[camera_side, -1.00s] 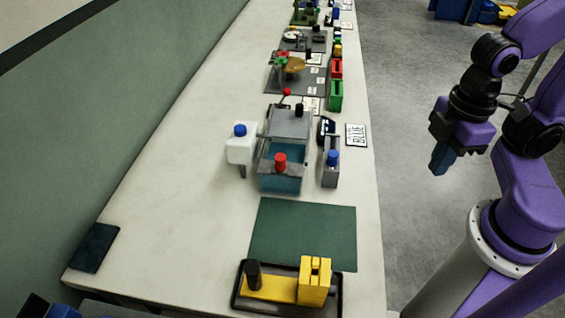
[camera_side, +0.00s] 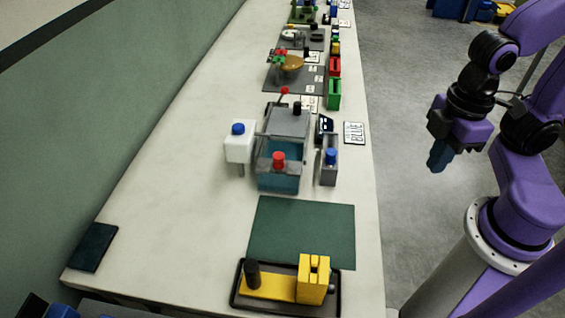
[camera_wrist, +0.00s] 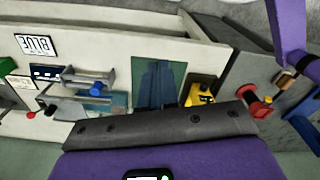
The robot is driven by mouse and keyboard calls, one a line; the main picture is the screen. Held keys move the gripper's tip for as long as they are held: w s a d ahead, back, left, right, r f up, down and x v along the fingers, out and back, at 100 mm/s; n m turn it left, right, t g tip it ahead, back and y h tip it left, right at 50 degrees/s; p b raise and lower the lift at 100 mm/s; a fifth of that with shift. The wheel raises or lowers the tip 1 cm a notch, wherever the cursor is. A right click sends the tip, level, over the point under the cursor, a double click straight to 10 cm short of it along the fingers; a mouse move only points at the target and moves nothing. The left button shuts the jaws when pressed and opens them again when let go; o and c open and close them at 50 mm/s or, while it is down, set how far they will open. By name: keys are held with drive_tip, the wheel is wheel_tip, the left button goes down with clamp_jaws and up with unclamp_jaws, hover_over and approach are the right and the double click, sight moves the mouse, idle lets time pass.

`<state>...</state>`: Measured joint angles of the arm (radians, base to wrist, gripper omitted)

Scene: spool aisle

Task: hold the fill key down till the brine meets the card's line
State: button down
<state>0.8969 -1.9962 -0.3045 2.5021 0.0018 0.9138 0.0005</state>
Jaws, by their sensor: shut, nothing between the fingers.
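A grey machine (camera_side: 289,122) stands on the long bench, with a clear tank (camera_side: 278,184) of teal liquid at its front. A red-topped knob (camera_side: 279,160) sits over the tank. A white block with a blue cap (camera_side: 239,130) is at its left, and a grey holder with a blue cap (camera_side: 331,156) at its right. I cannot tell which part is the fill key, nor see a line. My gripper (camera_side: 437,165) is shut and empty, right of the bench, away from everything.
A green mat (camera_side: 302,232) lies in front of the machine. A yellow device on a black tray (camera_side: 268,288) is at the near end. A dark pad (camera_side: 92,247) lies at the left. Other stations (camera_side: 294,76) and coloured blocks (camera_side: 334,92) line the far bench. Open floor is at the right.

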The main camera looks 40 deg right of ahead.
drive_tip(key=shift+a, duration=0.1)
idle(0.5)
drive_tip(key=w+a+m+y, duration=0.2)
drive_tip(key=w+a+m, duration=0.2)
drive_tip(key=w+a, duration=0.6)
wheel_tip(320, 180, up, 2)
drive_tip(key=m+t, duration=0.8)
drive_tip(key=m, duration=0.5)
hover_over(242, 127)
drive_tip(key=shift+r+y, duration=0.15)
drive_tip(key=shift+y, duration=0.25)
drive_tip(key=shift+f, duration=4.45)
drive_tip(key=shift+f, duration=0.1)
